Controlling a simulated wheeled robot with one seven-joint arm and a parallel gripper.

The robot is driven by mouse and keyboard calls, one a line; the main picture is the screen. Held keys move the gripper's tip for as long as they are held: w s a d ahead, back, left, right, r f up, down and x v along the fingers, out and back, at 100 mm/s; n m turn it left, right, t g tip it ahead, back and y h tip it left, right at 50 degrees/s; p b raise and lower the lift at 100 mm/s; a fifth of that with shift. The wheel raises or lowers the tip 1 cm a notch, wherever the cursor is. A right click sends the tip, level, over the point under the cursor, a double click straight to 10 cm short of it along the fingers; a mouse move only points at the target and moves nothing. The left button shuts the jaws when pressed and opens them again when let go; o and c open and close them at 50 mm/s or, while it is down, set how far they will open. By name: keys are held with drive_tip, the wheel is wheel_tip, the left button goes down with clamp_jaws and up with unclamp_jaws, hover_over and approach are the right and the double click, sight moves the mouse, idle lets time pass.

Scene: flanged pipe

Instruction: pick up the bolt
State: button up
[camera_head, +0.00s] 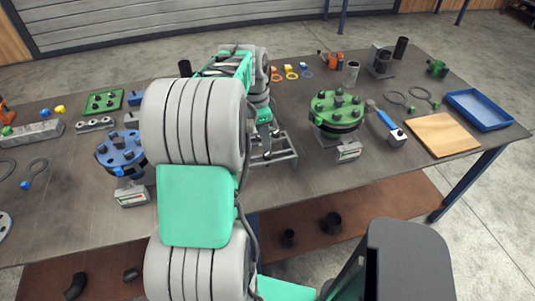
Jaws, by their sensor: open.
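My gripper (269,129) is small in view beyond my arm, low over the middle of the table, and partly hidden by my own links. It is open, and I see nothing held in it. I cannot make out a loose bolt with certainty. A blue flanged pipe (121,152) with bolt heads stands to the left of my arm. A metal rack (283,157) lies just below the gripper; my arm hides part of it.
The grey table (300,200) has bare room at its front. A green plate (103,102) lies at the left. A blue-handled hammer (385,120), brown board (441,134) and blue tray (479,109) lie at the right. Small coloured rings (291,74) lie behind the gripper.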

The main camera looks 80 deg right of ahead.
sight(267, 154)
drive_tip(key=f, duration=0.2)
drive_tip(key=f+p, duration=0.1)
drive_tip(key=f, duration=0.1)
drive_tip(key=s+f+p, duration=0.1)
drive_tip(key=f, duration=0.2)
drive_tip(key=shift+d, duration=0.2)
drive_tip(key=shift+w, duration=0.1)
clamp_jaws()
